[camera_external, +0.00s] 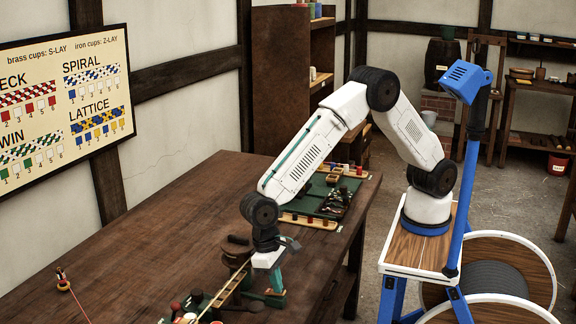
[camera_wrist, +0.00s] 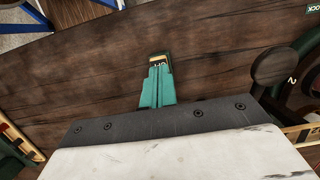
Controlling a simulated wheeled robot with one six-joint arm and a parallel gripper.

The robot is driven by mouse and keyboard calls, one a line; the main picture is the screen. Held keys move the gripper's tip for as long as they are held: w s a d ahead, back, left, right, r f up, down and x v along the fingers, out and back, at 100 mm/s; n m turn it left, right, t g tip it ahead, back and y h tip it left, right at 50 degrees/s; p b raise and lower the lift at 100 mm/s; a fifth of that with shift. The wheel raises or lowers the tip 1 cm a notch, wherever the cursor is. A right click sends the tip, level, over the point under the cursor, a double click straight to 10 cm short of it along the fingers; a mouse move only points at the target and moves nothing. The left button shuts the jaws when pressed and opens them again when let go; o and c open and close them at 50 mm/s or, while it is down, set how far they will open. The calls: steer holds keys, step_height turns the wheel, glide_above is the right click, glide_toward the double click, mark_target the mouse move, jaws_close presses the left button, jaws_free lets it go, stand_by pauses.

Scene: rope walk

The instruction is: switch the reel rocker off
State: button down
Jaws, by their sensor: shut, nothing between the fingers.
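My gripper (camera_wrist: 157,82) shows in the wrist view with its green fingers together and nothing between them. In the external view my gripper (camera_external: 275,284) points down close to the tabletop, just right of a wooden reel (camera_external: 237,251). The fingers hide what is below them there, and contact is unclear.
A round dark knob or disc (camera_wrist: 274,66) stands right of the fingers in the wrist view, near a "2" mark. A wooden rack (camera_external: 226,292) and dark-handled tools lie beside my gripper. A green tray (camera_external: 318,196) is farther back. The table's left part is mostly clear.

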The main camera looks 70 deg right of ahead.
mark_target(267, 290)
steer(key=shift+s+d+f+t, duration=0.1)
steer(key=shift+s+f+t, duration=0.25)
steer(key=shift+t, duration=0.35)
steer(key=shift+s+f+t, duration=0.15)
steer(key=shift+s+t, duration=0.25)
steer(key=shift+t, duration=0.3)
steer(key=shift+f, duration=0.15)
steer(key=shift+w+d, duration=0.1)
steer(key=shift+w, duration=0.95)
steer(key=shift+d, duration=0.1)
step_height(267, 290, up, 15)
steer(key=w, duration=0.2)
steer(key=shift+a, duration=0.3)
